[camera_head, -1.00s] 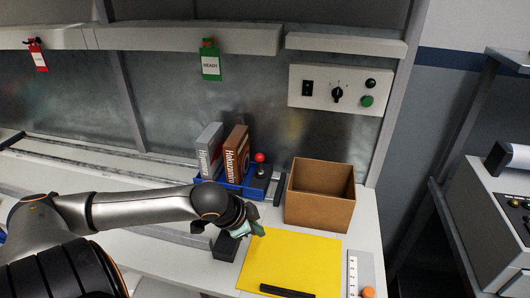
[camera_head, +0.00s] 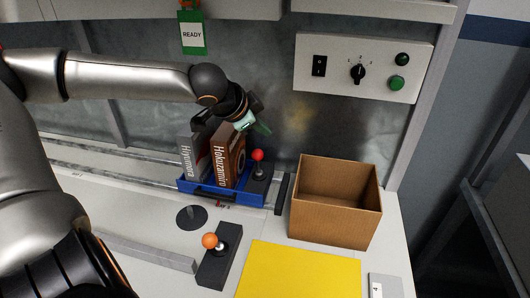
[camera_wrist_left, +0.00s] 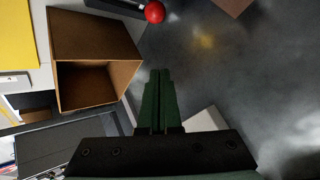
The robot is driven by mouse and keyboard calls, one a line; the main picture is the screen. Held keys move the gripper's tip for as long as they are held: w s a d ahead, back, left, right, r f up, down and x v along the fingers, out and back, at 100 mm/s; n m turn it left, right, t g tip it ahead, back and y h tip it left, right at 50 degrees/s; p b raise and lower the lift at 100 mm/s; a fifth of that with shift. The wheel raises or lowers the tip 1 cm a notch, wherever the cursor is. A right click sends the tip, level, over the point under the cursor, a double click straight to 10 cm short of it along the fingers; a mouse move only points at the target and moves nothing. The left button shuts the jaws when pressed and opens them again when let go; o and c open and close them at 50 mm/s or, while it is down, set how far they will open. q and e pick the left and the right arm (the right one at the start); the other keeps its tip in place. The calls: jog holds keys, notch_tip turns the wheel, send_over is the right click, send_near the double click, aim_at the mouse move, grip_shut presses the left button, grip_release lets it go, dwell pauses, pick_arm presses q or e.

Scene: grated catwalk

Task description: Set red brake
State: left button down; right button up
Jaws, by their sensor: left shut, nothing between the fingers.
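The red-knobbed lever (camera_head: 257,155) stands upright on a black base at the right end of a blue tray, against the back wall. Its red knob (camera_wrist_left: 154,12) shows at the top of the left wrist view. My left gripper (camera_head: 262,129) is in the air just above and behind the knob, near the wall, apart from it. Its green fingers (camera_wrist_left: 160,75) are together with nothing between them. A second lever with an orange knob (camera_head: 210,240) stands nearer, on a dark base. My right gripper is not in view.
Two boxes, grey (camera_head: 193,160) and brown (camera_head: 229,157), stand in the blue tray (camera_head: 222,196) left of the red lever. An open cardboard box (camera_head: 335,215) stands to its right. A switch panel (camera_head: 362,66) hangs above. A yellow sheet (camera_head: 300,272) lies in front.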

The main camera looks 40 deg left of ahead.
pick_arm(q)
jog(key=b, duration=0.2)
send_over(258, 163)
jog(key=d, duration=0.2)
notch_tip(258, 163, down, 9)
jog(key=shift+w+a, duration=0.15)
jog(key=shift+w, duration=0.25)
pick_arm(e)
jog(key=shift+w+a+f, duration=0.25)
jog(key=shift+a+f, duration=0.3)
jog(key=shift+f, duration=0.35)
pick_arm(q)
jog(key=shift+r, duration=0.1)
